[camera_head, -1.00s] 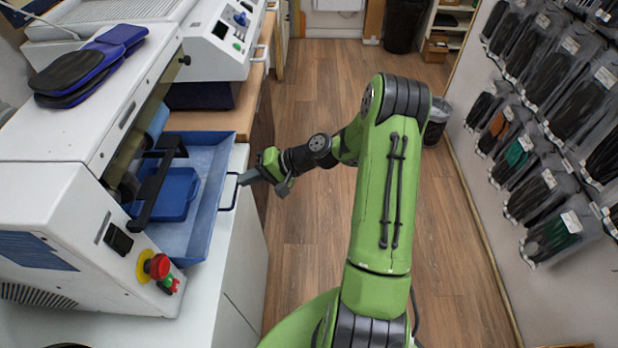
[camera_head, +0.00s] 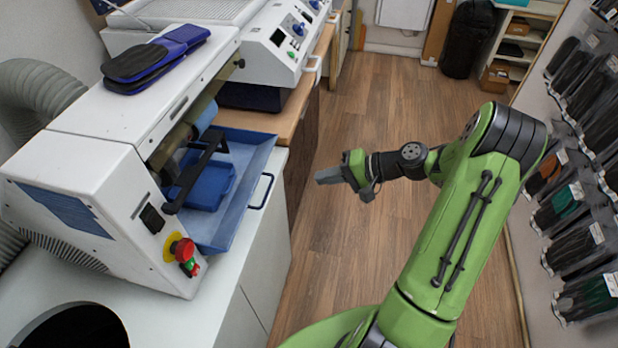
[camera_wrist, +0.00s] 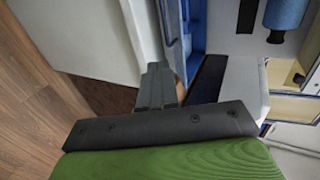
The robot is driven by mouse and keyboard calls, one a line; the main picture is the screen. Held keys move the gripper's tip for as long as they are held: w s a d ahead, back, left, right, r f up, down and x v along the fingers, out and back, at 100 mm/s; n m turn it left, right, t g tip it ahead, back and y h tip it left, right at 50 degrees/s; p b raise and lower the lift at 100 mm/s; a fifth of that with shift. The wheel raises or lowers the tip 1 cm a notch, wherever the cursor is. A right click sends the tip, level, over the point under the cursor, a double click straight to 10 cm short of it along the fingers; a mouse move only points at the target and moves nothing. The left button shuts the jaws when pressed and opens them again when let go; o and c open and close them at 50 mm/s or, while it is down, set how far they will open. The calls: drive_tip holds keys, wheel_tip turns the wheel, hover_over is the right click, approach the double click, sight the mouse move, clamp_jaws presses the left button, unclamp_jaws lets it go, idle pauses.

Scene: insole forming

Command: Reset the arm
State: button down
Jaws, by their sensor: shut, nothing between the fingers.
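My gripper (camera_head: 328,175) shows in the head view at the end of my green arm, which is bent at the elbow.
A white machine (camera_head: 100,190) with a red button (camera_head: 183,249) stands on the counter at left. Its blue tray (camera_head: 240,190) sticks out towards the gripper. Black and blue insoles (camera_head: 155,60) lie on top. Packaged insoles hang on the right wall. The floor between is clear.

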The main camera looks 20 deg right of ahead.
drive_tip(key=shift+s+d+r, duration=0.35)
drive_tip(key=shift+d, duration=0.2)
drive_tip(key=s+a+r+n+g+h, duration=0.45)
drive_tip(key=s+a+r+h, duration=0.2)
drive_tip(key=a, duration=0.25)
drive_tip(key=s+r+n+t+h, duration=0.1)
drive_tip(key=s+r+h, duration=0.1)
drive_tip(key=s+r, duration=0.2)
drive_tip(key=s+a+r+n+t+h, duration=0.1)
drive_tip(key=s+r, duration=0.3)
drive_tip(key=s, duration=0.7)
drive_tip(key=shift+s+t+h, duration=0.25)
drive_tip(key=shift+t+h, duration=0.1)
drive_tip(key=shift+t, duration=0.1)
drive_tip(key=shift+n, duration=0.25)
